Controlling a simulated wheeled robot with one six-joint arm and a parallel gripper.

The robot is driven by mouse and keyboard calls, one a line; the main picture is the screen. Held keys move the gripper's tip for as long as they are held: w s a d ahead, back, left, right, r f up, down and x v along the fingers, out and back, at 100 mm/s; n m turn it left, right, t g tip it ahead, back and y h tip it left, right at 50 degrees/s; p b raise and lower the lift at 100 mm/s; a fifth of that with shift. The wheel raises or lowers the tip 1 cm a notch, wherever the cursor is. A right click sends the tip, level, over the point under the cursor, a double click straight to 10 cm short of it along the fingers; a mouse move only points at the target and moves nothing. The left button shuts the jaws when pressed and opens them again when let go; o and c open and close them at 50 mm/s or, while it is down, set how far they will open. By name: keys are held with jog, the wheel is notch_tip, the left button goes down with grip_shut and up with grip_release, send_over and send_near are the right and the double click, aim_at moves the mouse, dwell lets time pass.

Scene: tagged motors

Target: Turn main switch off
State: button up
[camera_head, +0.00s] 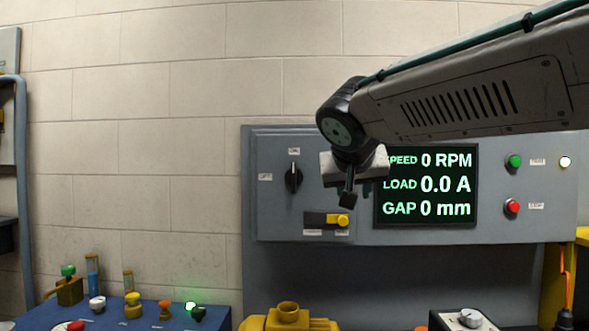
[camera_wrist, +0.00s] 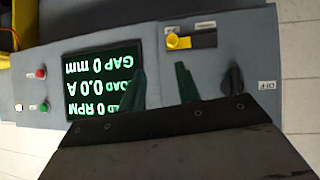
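The main switch is a black rotary knob (camera_head: 293,178) on the grey panel (camera_head: 380,237). Its white pointer stands upright toward a small label above it, and another small label sits to its left. In the wrist view, which is upside down, the knob (camera_wrist: 232,79) is right of my fingers, with the OFF label (camera_wrist: 267,85) beyond it. My gripper (camera_head: 348,197) is in front of the panel, right of the knob and apart from it. In the wrist view my gripper's (camera_wrist: 163,85) two dark fingers are apart with nothing between them.
A yellow sliding handle (camera_head: 342,220) sits below the knob. The display (camera_head: 426,187) reads 0 RPM, 0.0 A and 0 mm. Green (camera_head: 514,161) and red (camera_head: 512,207) buttons are at the right. A blue bench (camera_head: 140,318) with small parts is lower left.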

aim_at(293, 168)
jog(key=w+a+r+t+y, duration=0.1)
jog(key=w+a+r, duration=0.2)
jog(key=a, duration=0.3)
jog(key=w+a+r+t+y, duration=0.1)
jog(key=w+a+r+t, duration=0.2)
jog(key=a, duration=0.4)
jog(key=shift+g, duration=0.5)
jog(key=x, duration=0.5)
jog(key=shift+w+d+r, duration=0.2)
jog(key=shift+w+d, duration=0.1)
jog(key=shift+w+f, duration=0.25)
jog(key=shift+w, duration=0.4)
grip_shut()
